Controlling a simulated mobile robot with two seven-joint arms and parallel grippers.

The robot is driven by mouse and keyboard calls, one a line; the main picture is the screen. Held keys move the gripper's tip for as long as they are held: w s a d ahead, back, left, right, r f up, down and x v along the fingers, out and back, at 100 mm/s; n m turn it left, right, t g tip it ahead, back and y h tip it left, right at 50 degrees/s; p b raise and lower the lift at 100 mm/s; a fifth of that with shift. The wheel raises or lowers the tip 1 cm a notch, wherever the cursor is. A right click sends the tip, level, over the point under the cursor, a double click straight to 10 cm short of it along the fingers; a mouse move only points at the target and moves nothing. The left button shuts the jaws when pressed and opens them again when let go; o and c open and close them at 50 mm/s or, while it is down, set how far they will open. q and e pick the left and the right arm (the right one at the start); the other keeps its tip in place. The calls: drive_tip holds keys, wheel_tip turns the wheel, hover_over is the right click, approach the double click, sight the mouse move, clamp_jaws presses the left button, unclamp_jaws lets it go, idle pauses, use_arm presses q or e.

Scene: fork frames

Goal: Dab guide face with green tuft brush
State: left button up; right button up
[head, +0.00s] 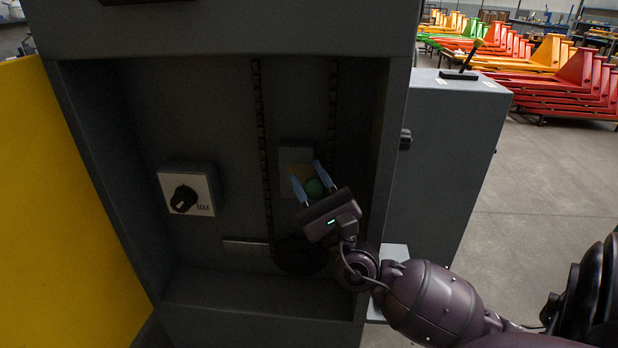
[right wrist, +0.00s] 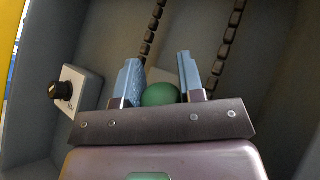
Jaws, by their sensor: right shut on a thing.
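My right gripper (head: 313,180) reaches into the open grey cabinet, its two blue fingers shut on a round green thing. This green thing, seemingly part of the green tuft brush (head: 315,188), sits between the fingers and also shows in the right wrist view (right wrist: 160,95). The rest of the brush is hidden. A small grey block with a tan patch, likely the guide face (head: 296,156), is on the back wall just beyond the fingertips. The fingers partly cover it, and I cannot tell whether the brush touches it. My left gripper is not in view.
Two dark chains (head: 260,130) run down the back wall, on either side of the block. A white box with a black MAX dial (head: 186,193) is at the left. A yellow door (head: 60,200) stands open. A black-handled tool with a yellowish tip (head: 470,58) is on the side cabinet.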

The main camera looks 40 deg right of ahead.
drive_tip(key=shift+f+b, duration=0.5)
drive_tip(key=shift+f, duration=0.25)
drive_tip(key=shift+w+d+f, duration=0.1)
drive_tip(key=shift+r+p, duration=0.4)
drive_tip(key=shift+r, duration=0.65)
drive_tip(key=shift+f, duration=0.2)
drive_tip(key=shift+f+b, duration=0.6)
drive_tip(key=shift+f, duration=0.2)
drive_tip(key=shift+f, duration=0.1)
drive_tip(key=shift+r, duration=0.2)
